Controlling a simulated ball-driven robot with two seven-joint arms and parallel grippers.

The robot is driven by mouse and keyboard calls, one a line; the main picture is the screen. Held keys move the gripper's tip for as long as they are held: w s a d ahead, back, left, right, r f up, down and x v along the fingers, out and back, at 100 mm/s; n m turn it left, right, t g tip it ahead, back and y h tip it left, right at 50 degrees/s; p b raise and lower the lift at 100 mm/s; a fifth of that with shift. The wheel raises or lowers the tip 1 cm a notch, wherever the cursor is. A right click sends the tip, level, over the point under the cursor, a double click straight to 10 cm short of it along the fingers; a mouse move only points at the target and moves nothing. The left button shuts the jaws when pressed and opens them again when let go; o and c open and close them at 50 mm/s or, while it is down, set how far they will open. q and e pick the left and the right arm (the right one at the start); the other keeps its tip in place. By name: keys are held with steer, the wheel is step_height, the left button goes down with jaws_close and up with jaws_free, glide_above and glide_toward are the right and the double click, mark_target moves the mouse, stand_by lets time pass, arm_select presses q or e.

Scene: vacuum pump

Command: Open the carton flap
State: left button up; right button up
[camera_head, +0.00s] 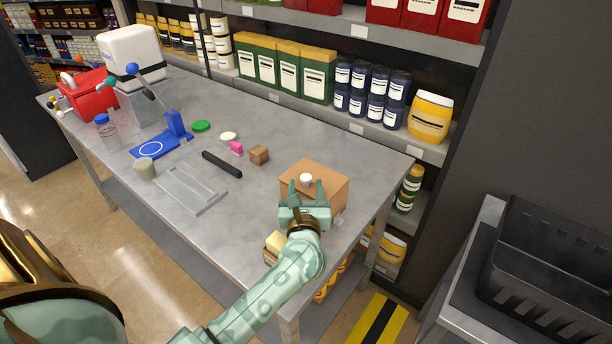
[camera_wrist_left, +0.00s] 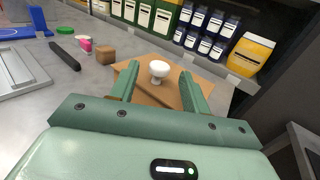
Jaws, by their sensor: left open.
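The carton (camera_head: 327,177) is a tan cardboard box on the right part of the grey metal table, with a white round knob (camera_head: 306,179) on its top. My left gripper (camera_head: 306,188) is at the carton's near side, with its green fingers on either side of the knob. In the left wrist view the fingers (camera_wrist_left: 161,92) are open, and the white knob (camera_wrist_left: 159,70) stands between and just beyond them, above the brown carton top (camera_wrist_left: 150,92). I cannot tell whether the fingers touch the knob or the carton. My right gripper is not in view.
A small brown box (camera_head: 259,155), a pink block (camera_head: 236,148) and a black bar (camera_head: 221,164) lie left of the carton. A grey tray (camera_head: 190,190) and a blue press (camera_head: 165,137) are farther left. Shelves of cans (camera_head: 372,90) stand behind; a black crate (camera_head: 555,255) is at right.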

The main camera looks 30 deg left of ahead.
mark_target(306, 181)
arm_select(q)
steer(key=x, duration=0.4)
steer(key=shift+w+a, duration=0.1)
steer(key=shift+w, duration=0.05)
